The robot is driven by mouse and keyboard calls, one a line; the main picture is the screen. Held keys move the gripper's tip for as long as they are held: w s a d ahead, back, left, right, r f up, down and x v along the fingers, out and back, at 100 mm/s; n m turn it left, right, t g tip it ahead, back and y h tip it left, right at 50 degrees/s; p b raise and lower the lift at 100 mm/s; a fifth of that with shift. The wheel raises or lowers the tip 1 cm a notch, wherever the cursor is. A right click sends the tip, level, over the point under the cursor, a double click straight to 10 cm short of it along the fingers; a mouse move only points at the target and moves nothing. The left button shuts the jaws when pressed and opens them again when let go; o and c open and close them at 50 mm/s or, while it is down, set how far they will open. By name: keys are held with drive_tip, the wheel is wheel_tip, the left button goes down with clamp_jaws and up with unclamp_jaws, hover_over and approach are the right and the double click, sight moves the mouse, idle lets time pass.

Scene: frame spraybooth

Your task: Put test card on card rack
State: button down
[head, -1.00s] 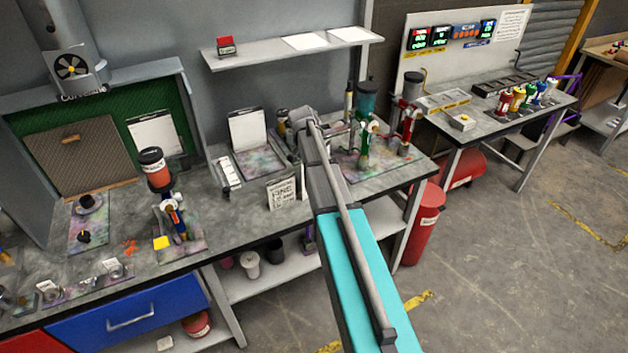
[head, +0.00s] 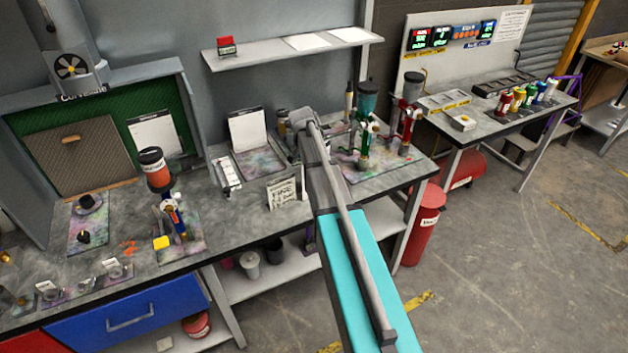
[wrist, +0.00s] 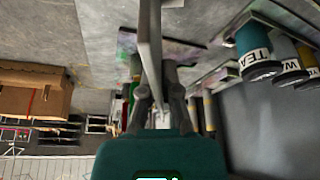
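The test card (head: 284,192) is a small pale card with dark lettering, upright above or at the front of the grey bench, left of my forearm. In the wrist view the card (wrist: 151,45) shows nearly edge-on as a thin pale plate between my fingers. My gripper (wrist: 157,92) appears shut on it. I cannot tell whether the card's lower edge touches the bench. I cannot identify the card rack with certainty; a narrow pale holder (head: 226,174) lies left of the card.
A white panel (head: 247,130) stands behind a paint-stained mat (head: 258,162). Airbrush stands with cups (head: 366,105) crowd the bench right of my arm. Bare bench lies between the bottle's mat and the card.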

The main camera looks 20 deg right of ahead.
drive_tip(key=shift+r, duration=0.15)
idle(0.4)
wheel_tip(320, 180, up, 18)
drive_tip(key=p, duration=1.8)
